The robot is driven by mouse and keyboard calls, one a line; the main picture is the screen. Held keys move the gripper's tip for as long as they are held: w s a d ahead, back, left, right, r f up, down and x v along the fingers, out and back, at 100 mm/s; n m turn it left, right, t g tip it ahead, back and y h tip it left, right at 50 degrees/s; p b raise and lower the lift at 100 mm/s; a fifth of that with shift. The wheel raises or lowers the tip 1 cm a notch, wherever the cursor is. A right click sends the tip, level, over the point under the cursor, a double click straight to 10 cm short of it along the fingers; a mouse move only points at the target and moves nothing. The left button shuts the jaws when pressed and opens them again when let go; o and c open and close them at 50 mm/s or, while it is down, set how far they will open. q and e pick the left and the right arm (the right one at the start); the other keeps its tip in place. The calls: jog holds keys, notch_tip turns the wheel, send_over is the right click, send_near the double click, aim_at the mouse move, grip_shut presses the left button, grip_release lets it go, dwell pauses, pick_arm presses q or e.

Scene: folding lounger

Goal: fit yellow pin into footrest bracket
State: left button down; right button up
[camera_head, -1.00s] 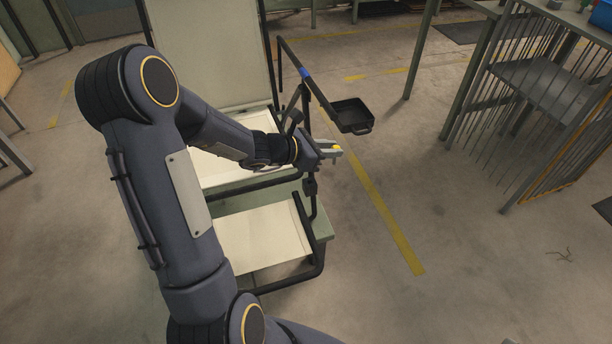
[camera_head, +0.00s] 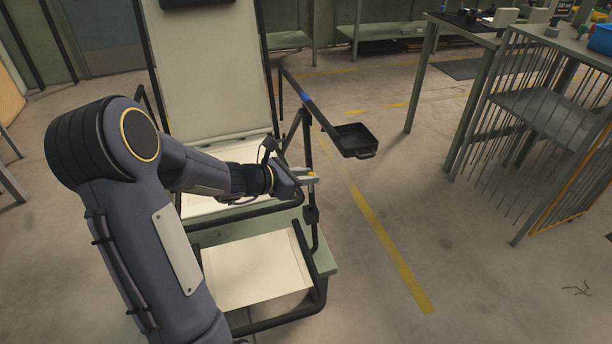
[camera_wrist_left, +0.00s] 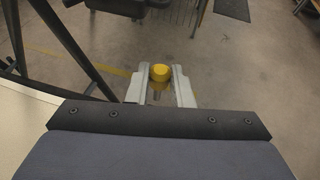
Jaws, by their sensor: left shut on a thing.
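The yellow pin (camera_wrist_left: 160,73) has a round yellow head and a grey metal shank. My left gripper (camera_wrist_left: 160,88) is shut on it, with the head standing between the two grey fingertips. In the head view the left gripper (camera_head: 305,176) is beside the lounger's right side, above the footrest, and the pin's head (camera_head: 313,174) shows as a small yellow spot. The footrest (camera_head: 258,268) is a cream panel in a black tube frame. A dark block on the frame (camera_head: 311,214), perhaps the footrest bracket, is below the gripper. My right gripper is not in view.
The lounger's tall cream backrest (camera_head: 208,75) stands behind the seat. A black tray (camera_head: 356,139) hangs on the right of the lounger, near an armrest bar with a blue band (camera_head: 305,97). A barred metal rack (camera_head: 545,110) stands at the right. Floor between is clear.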

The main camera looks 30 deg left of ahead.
pick_arm(q)
jog(key=b, duration=0.5)
send_over(305, 212)
jog(key=shift+f, duration=2.7)
jog(key=shift+f, duration=0.2)
jog(key=shift+f, duration=0.35)
jog(key=shift+f, duration=0.1)
jog(key=shift+f, duration=0.5)
jog(key=shift+f, duration=0.25)
jog(key=shift+f, duration=0.35)
jog(key=shift+f, duration=0.9)
dwell(0.8)
